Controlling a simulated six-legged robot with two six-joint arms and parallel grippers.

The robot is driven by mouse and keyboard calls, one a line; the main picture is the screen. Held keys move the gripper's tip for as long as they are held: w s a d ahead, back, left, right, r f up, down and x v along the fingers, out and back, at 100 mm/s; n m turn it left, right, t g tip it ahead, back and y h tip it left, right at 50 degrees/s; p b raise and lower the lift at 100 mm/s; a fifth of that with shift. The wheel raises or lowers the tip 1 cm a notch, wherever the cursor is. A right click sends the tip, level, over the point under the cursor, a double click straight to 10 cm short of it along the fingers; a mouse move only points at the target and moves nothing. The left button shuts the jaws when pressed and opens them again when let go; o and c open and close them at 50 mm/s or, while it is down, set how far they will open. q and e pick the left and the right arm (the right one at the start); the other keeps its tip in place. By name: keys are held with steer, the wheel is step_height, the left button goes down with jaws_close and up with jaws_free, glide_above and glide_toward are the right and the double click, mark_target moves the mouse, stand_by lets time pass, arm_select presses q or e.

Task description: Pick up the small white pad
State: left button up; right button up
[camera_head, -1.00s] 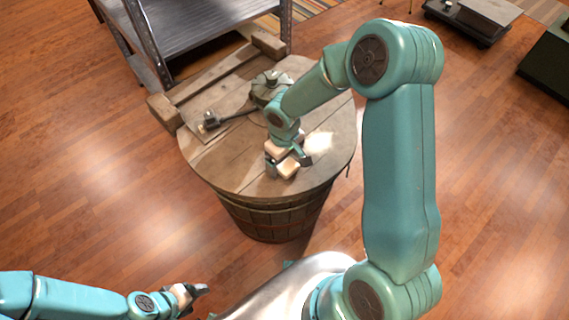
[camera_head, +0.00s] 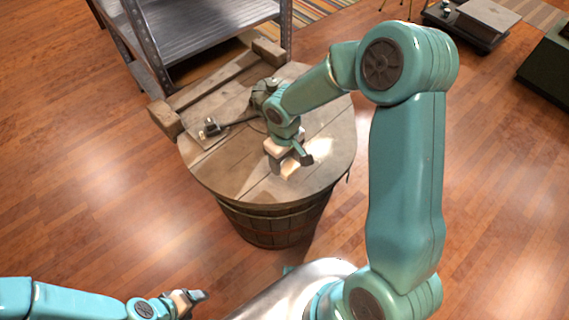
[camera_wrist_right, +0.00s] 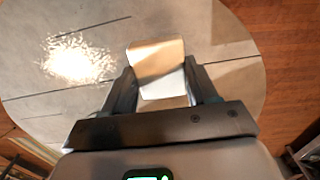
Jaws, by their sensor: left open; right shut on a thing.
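The small white pad (camera_wrist_right: 157,66) is between the fingers of my right gripper (camera_wrist_right: 163,88) in the right wrist view. The fingers touch it on both sides, and the barrel's wooden top shows around it. In the head view, the pad (camera_head: 290,170) shows as a pale block at the tips of my right gripper (camera_head: 289,163), over the front part of the barrel top. I cannot tell whether it touches the wood. My left gripper (camera_head: 196,298) is open and empty at the lower left, over the floor.
Open wood floor (camera_head: 80,190) surrounds the barrel.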

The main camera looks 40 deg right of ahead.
mark_target(285, 163)
step_height(285, 163, up, 17)
steer(key=p, duration=0.1)
steer(key=shift+f, duration=0.1)
steer(key=shift+o, duration=0.4)
